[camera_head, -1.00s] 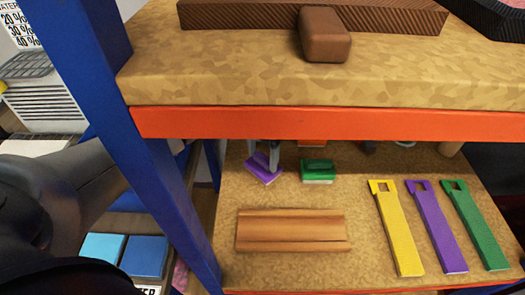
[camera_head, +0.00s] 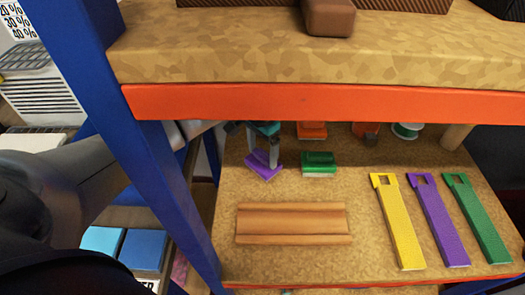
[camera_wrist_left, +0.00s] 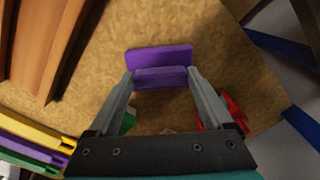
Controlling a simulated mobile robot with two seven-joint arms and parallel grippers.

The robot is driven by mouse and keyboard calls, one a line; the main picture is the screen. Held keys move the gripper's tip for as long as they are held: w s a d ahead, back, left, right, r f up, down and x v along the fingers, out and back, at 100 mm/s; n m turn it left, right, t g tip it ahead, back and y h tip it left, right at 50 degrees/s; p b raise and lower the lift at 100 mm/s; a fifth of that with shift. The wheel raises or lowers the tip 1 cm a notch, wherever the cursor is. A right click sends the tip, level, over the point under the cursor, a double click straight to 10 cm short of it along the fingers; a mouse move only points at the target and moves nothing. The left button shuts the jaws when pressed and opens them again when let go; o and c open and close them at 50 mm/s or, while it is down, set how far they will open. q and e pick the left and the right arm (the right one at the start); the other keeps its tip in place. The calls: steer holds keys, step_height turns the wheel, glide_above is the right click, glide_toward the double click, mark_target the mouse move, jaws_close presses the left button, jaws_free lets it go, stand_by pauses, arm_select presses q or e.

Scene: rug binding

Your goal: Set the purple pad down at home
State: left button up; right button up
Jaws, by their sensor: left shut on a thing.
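The purple pad (camera_head: 263,166) is at the back left of the lower shelf, left of the green pad (camera_head: 319,166). My left gripper (camera_head: 262,154) comes in from the left under the upper board, its fingers pointing down on the purple pad. In the left wrist view, the fingers are shut on the raised grip of the purple pad (camera_wrist_left: 158,56), one on each side. The pad is at or just above the shelf surface; I cannot tell whether it touches. My right gripper is in neither view.
A grooved wooden block (camera_head: 293,223) lies in front of the pads. Yellow (camera_head: 398,222), purple (camera_head: 438,220) and green (camera_head: 477,218) strips lie at the right. An orange-red item (camera_head: 311,131) stands behind. The upper board (camera_head: 320,103) and blue post (camera_head: 165,170) bound the space.

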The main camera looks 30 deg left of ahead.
arm_select(q)
steer(key=shift+f, duration=0.3)
steer(key=o, duration=1)
steer(key=shift+r, duration=0.15)
step_height(320, 180, up, 15)
steer(key=shift+s+r, duration=0.1)
